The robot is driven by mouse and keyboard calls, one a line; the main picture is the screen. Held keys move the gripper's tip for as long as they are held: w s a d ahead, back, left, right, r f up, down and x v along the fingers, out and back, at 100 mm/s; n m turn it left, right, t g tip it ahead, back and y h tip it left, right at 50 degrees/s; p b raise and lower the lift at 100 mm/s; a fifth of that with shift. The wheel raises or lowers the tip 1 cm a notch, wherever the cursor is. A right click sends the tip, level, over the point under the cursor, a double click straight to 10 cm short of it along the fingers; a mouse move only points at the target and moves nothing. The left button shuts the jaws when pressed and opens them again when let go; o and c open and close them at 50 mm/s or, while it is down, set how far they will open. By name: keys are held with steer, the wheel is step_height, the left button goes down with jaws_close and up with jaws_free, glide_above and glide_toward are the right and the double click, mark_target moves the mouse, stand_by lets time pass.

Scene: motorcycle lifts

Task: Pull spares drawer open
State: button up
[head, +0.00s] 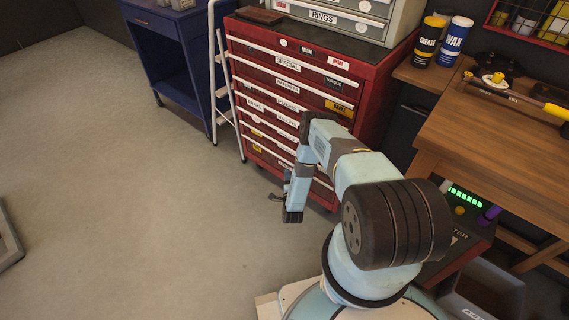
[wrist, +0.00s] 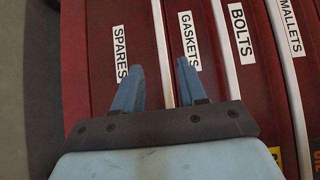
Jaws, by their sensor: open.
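The spares drawer (wrist: 105,25) shows in the wrist view, turned sideways, with a white SPARES label (wrist: 120,52). Its red front looks flush with its neighbours, so it appears shut. A pale handle strip (wrist: 160,35) runs between it and the gaskets drawer (wrist: 190,15). My gripper (wrist: 158,78) is open and empty, with one blue finger on each side of that strip. I cannot tell whether the fingers touch the front. In the head view my gripper (head: 293,213) hangs low before the red cabinet (head: 375,105), and my arm hides part of the lower drawers.
A white stepladder (head: 222,80) leans close on the cabinet's left, beside a blue cart (head: 160,45). A wooden workbench (head: 480,130) stands to the right. The grey floor (head: 130,190) left of my arm and before the cabinet is clear.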

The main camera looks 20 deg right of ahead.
steer(key=w+d, duration=0.1)
steer(key=w, duration=0.8)
steer(key=shift+w, duration=0.15)
steer(key=shift+d, duration=0.1)
jaws_close()
